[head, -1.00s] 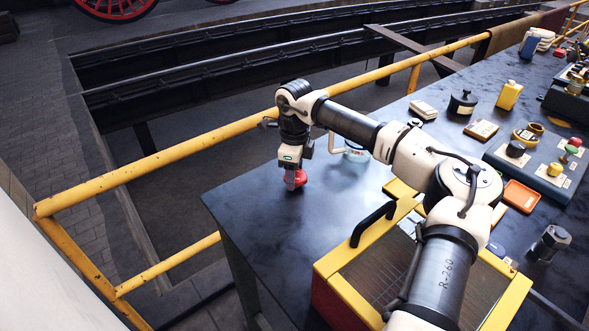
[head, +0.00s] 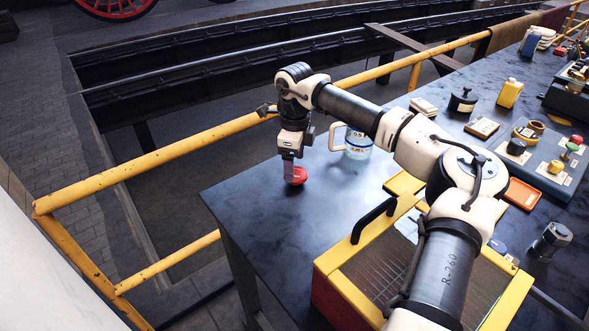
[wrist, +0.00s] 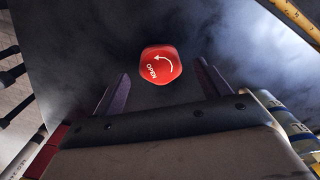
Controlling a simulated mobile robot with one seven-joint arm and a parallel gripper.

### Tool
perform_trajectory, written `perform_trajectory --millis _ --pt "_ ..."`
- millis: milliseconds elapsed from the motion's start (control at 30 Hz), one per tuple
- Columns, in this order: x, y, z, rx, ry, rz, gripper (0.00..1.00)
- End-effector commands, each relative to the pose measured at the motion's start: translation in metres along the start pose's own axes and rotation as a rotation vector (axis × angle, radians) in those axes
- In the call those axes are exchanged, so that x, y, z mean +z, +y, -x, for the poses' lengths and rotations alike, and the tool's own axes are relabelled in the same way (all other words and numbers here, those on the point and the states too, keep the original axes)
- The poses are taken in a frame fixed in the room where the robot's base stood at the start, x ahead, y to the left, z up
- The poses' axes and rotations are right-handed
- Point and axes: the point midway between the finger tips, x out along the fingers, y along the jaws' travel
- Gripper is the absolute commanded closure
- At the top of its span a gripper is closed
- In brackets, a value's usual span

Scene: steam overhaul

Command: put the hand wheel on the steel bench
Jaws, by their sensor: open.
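The red hand wheel (head: 299,175), its face marked OPEN with a curved white arrow, rests on the dark steel bench (head: 260,215) near its left end. In the wrist view the hand wheel (wrist: 160,65) lies ahead of the fingertips, in line with the gap between them and clear of both fingers. My gripper (head: 288,181) points down close beside the wheel and partly covers it in the head view. In the wrist view my gripper (wrist: 161,75) is open with nothing between its fingers.
A clear measuring jug (head: 358,143) stands behind my arm. A yellow-framed box with a black handle (head: 372,222) stands at the bench's front. A yellow rail (head: 170,155) runs behind the bench. Bare bench surface lies around the wheel.

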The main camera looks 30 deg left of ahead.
Motion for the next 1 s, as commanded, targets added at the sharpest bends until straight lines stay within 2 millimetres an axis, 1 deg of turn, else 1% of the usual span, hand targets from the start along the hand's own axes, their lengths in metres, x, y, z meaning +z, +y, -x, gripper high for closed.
perform_trajectory --millis 200,300,400,500,600,1000 --pt "0.000 -0.001 0.048 -0.004 0.000 0.000 0.25" --pt "0.000 0.000 0.066 -0.003 0.000 0.000 0.25" --pt "0.000 0.000 0.081 -0.002 0.000 0.000 0.25" --pt "0.000 0.000 0.088 -0.001 0.000 0.000 0.25" --pt "0.000 0.000 0.092 -0.001 0.000 0.001 0.25" --pt "0.000 0.000 0.093 0.000 0.000 0.001 0.25"
